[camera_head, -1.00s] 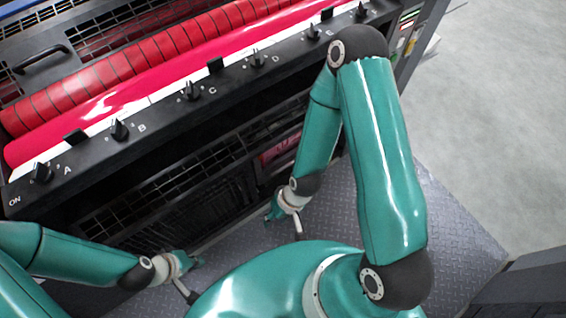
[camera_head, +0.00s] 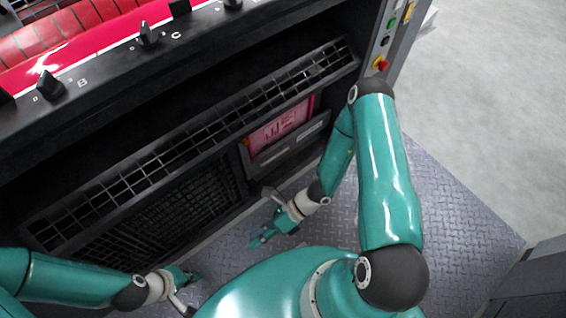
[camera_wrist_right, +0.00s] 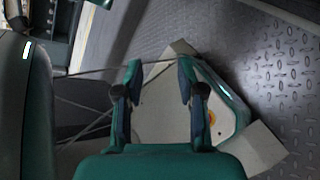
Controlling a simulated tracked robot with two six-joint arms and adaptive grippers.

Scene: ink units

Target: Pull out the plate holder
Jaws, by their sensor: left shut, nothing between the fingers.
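What looks like the plate holder (camera_head: 290,148) is a dark grey framed piece low in the machine's front, right of the grilles, with a small light label. A pink-red plate (camera_head: 278,131) with darker markings shows in it. My right gripper (camera_head: 262,239) is below the holder, above the metal floor, apart from it. In the right wrist view its two fingers (camera_wrist_right: 158,88) stand apart with nothing held between them. My left gripper (camera_head: 191,277) is at the lower left, in front of the dark grille, shut and empty. It is away from the holder.
The black press has a control rail (camera_head: 150,60) with knobs and a red roller (camera_head: 80,35) above. A red emergency button (camera_head: 380,63) is on its right post. A dark mesh grille (camera_head: 170,205) lies left of the holder. The diamond-plate floor (camera_head: 450,215) is clear at right.

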